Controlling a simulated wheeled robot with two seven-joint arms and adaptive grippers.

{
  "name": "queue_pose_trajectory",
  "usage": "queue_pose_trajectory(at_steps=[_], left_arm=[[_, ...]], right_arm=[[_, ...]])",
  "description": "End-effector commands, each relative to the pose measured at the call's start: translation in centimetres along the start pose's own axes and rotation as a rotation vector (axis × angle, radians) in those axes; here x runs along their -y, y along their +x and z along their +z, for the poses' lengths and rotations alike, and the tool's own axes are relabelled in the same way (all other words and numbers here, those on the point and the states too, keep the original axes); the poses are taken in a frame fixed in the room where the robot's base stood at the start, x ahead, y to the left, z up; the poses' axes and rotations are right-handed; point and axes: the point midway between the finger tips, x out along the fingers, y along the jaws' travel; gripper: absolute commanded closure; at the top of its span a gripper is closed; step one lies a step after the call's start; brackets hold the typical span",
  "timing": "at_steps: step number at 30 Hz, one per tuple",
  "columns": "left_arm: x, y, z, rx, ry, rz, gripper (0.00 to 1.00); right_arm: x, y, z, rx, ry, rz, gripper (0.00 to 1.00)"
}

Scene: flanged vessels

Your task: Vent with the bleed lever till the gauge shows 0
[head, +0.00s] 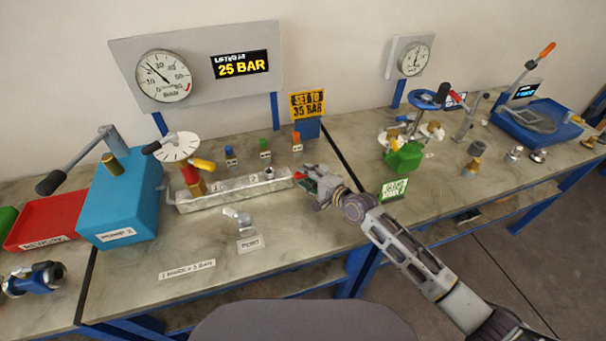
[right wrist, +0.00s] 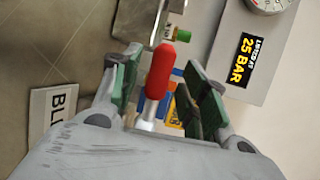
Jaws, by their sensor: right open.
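The bleed lever, a red handle on a metal stem, shows in the right wrist view (right wrist: 160,78). In the head view its red tip (head: 299,176) shows at the right end of the metal manifold block (head: 225,191). My right gripper (head: 310,182) is open there, and in the wrist view its green-padded fingers (right wrist: 165,92) stand either side of the handle, with a gap visible. The round gauge (head: 163,77) hangs on the grey wall panel; its needle points to the upper left, and the exact reading is too small to tell.
A sign reads 25 BAR (head: 241,65); an orange sign (head: 308,104) reads SET TO 35 BAR. A blue pump box (head: 122,200) and red tray (head: 48,219) stand left. A dial and small coloured valves stand around the block. A green vessel (head: 404,156) stands right.

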Motion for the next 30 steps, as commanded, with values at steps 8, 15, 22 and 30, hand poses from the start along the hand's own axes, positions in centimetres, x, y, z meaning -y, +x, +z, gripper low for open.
queue_pose_trajectory(at_steps=[8,15,22,30], left_arm=[[0.0,0.0,0.0,0.000,0.001,0.000,0.51],[0.0,0.0,0.0,0.001,0.001,0.000,0.51],[-0.1,0.0,0.1,0.001,0.001,0.001,0.51],[-0.1,0.0,0.1,0.001,0.001,0.001,0.51]], right_arm=[[0.0,2.0,0.0,0.000,0.000,0.001,0.56],[-0.1,2.4,0.0,0.000,0.000,0.001,0.56],[-0.1,2.4,0.0,0.000,0.000,0.001,0.60],[-0.1,2.4,0.0,0.000,0.000,0.001,0.95]])
